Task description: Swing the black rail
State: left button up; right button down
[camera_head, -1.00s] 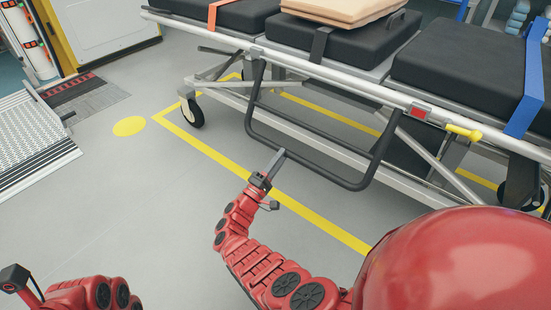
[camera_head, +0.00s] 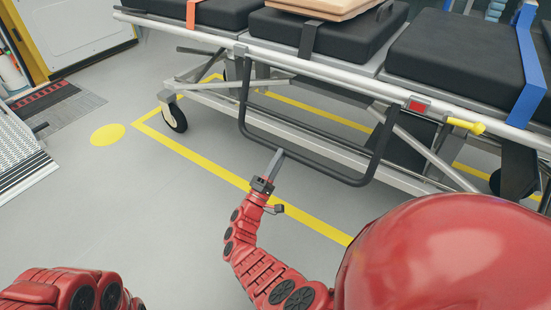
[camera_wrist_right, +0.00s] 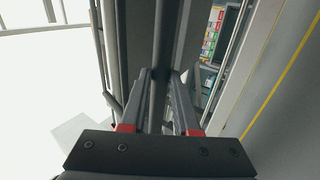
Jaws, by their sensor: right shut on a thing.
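The black rail (camera_head: 320,168) is a bent tube frame that hangs down along the near side of a wheeled stretcher (camera_head: 350,90). My right gripper (camera_head: 279,154) is at the rail's lower bar, left of its middle, and is shut on it. In the right wrist view the dark bar (camera_wrist_right: 165,50) runs between the two fingers (camera_wrist_right: 162,85). The exact contact is partly hidden by the fingers. My left arm shows only at the lower left of the head view, and its gripper is outside the picture.
The stretcher carries black cushions and a tan folded item (camera_head: 325,5). A caster (camera_head: 174,118) stands at its left end. A yellow floor line (camera_head: 215,168) runs along the near side. A metal ramp (camera_head: 20,155) lies at the left. Grey floor between is clear.

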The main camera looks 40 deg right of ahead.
pick_arm(q)
jog(key=shift+a+f, duration=0.15)
jog(key=shift+f, duration=0.05)
pick_arm(e)
jog(key=shift+w+f, duration=0.1)
pick_arm(q)
jog(key=shift+w, duration=0.1)
pick_arm(e)
jog(key=c, duration=0.7)
grip_release()
jog(key=shift+o, duration=0.2)
pick_arm(q)
jog(key=shift+s+f+g+h+b, duration=0.25)
jog(key=shift+f+g+b, duration=0.2)
jog(key=shift+f+b, duration=0.25)
jog(key=shift+s+f+g+h+b, duration=0.3)
jog(key=shift+f+g+b, duration=0.1)
jog(key=shift+f+b, duration=0.3)
jog(key=shift+s+f+g+h+b, duration=0.25)
jog(key=shift+f+g+b, duration=0.2)
jog(key=shift+f+b, duration=0.25)
pick_arm(e)
jog(key=v, duration=1.7)
jog(key=shift+f, duration=0.15)
